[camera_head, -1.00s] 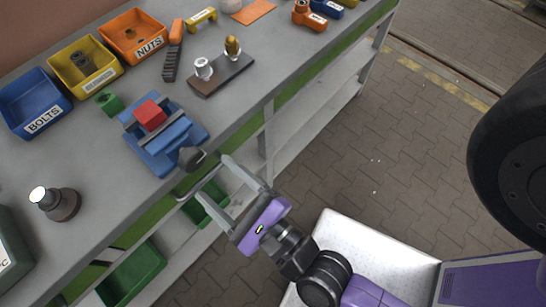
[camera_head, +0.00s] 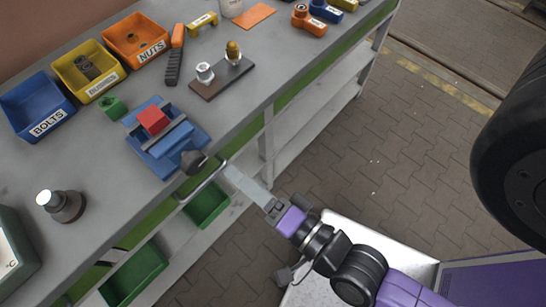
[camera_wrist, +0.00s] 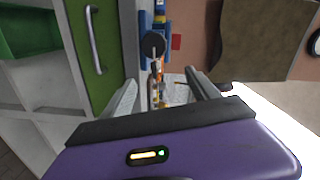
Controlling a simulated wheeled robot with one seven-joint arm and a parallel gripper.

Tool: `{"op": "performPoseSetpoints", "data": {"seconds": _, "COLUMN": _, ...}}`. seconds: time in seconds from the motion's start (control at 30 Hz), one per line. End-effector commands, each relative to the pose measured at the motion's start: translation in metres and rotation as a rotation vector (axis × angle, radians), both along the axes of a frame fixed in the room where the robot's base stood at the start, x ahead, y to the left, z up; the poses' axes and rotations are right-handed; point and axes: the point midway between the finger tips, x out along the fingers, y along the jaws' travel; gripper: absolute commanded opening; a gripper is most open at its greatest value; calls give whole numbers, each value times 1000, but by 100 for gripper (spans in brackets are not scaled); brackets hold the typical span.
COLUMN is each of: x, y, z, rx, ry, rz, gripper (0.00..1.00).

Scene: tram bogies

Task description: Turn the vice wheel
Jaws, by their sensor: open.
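The blue vice (camera_head: 160,152) sits at the bench's front edge with a red block (camera_head: 152,119) between its jaws. Its dark round wheel (camera_head: 194,162) faces out over the edge. In the wrist view the wheel (camera_wrist: 153,44) shows ahead of my fingers, above the gap between them and nearer the left finger. My gripper (camera_head: 229,170) is off the front of the bench, to the right of the wheel and apart from it. It is open and empty. In the head view it is nearly edge-on, one finger mostly hiding the other. In the wrist view both fingers (camera_wrist: 165,88) show spread.
A green drawer front with a metal handle (camera_wrist: 94,40) lies below the bench edge, close to my gripper. Blue (camera_head: 35,103), yellow (camera_head: 88,72) and orange (camera_head: 135,40) bins stand behind the vice. A dark tire (camera_head: 515,160) is far right.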

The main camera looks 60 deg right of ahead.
Motion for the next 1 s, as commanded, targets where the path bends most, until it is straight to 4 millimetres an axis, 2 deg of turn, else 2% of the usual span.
{"op": "performPoseSetpoints", "data": {"seconds": 0.3, "x": -23, "y": -6, "z": 12, "rx": -414, "ry": 135, "rz": 65, "gripper": 70}}
{"op": "performPoseSetpoints", "data": {"seconds": 0.53, "x": -39, "y": -11, "z": 19, "rx": -672, "ry": 211, "rz": 121, "gripper": 70}}
{"op": "performPoseSetpoints", "data": {"seconds": 0.7, "x": -45, "y": -13, "z": 22, "rx": -778, "ry": 240, "rz": 146, "gripper": 70}}
{"op": "performPoseSetpoints", "data": {"seconds": 1.0, "x": -46, "y": -13, "z": 22, "rx": -808, "ry": 247, "rz": 151, "gripper": 70}}
